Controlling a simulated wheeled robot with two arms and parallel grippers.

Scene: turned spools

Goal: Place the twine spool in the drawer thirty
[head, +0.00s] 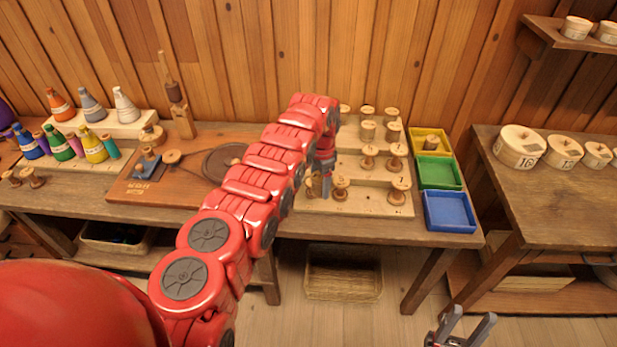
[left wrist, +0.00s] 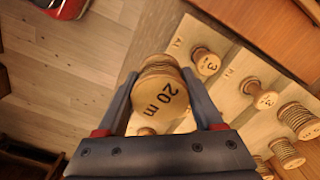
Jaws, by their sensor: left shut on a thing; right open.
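My left gripper (head: 319,184) is over the front left of the pale stepped spool board (head: 365,203). In the left wrist view, its fingers (left wrist: 163,98) are shut on a wooden spool (left wrist: 158,76) wound with tan twine, its end marked "20 m". In the head view the arm and gripper mostly hide this spool. My right gripper (head: 462,331) is open and empty at the bottom edge, in front of the table. I cannot make out a drawer marked thirty in either view.
Several other spools (head: 398,187) stand on the board close to my left gripper. Yellow (head: 447,149), green (head: 439,173) and blue (head: 449,211) trays line the right; the blue one looks empty. A side table (head: 550,190) holds round boxes. A basket (head: 343,275) sits below.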

